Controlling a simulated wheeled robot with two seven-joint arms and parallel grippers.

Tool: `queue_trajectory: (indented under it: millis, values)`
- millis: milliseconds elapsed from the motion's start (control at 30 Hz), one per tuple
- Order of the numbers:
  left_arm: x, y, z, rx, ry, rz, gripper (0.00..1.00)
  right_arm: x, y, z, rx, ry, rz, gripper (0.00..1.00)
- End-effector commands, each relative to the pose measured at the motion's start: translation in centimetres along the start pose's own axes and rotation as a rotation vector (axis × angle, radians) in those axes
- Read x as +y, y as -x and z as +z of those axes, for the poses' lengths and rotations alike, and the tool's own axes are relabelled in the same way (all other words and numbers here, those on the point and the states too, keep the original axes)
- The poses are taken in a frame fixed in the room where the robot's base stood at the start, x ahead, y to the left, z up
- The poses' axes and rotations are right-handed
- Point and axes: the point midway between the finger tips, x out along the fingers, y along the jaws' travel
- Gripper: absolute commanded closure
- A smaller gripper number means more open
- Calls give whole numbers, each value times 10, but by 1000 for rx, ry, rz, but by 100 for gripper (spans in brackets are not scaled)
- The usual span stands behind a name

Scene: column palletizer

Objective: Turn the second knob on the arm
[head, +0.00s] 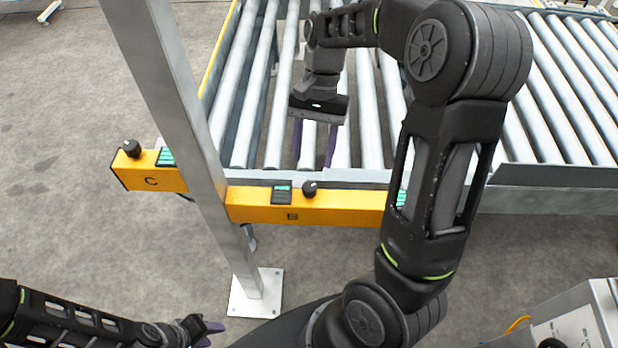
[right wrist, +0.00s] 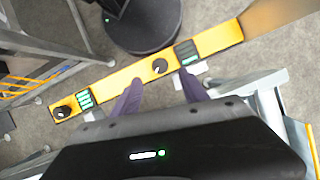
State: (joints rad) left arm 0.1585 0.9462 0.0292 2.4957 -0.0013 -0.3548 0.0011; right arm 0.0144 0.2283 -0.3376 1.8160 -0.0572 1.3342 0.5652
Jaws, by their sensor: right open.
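The yellow arm (head: 345,207) runs across the front of the roller conveyor. Its middle section carries a black knob (head: 310,188) beside a green-lit display (head: 282,193); that knob also shows in the right wrist view (right wrist: 159,66). Another black knob (head: 131,148) sits at the end marked C, and a further one (right wrist: 62,111) shows in the right wrist view, hidden in the head view. My right gripper (head: 315,160) is open above the rollers, its purple fingers (right wrist: 160,82) apart and pointing toward the middle knob, not touching it. My left gripper (head: 210,332) is low at the left.
A grey metal post (head: 190,120) crosses in front of the yellow arm and ends in a floor plate (head: 257,293). Rollers (head: 245,110) lie behind the arm, with more rollers (head: 560,90) at the right. A metal box (head: 580,325) stands at bottom right.

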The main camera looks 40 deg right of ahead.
Motion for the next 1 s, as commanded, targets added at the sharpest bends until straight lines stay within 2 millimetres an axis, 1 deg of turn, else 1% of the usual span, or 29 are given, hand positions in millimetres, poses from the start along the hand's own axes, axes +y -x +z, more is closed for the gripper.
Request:
queue_trajectory:
  millis: [167,400,500,633,867,1000]
  values:
    - [0,1,0,0,0,0,64,0,-18,1,-3,0,1,48]
    - [1,2,0,0,0,0,64,0,-56,1,-4,0,2,48]
    - [1,3,0,0,0,0,64,0,-68,1,-3,0,1,48]
    - [1,3,0,0,0,0,64,0,-75,0,-1,0,0,48]
    - [1,3,0,0,0,0,64,0,-75,0,0,0,-1,48]
    - [1,3,0,0,0,0,64,0,-75,0,0,0,-1,58]
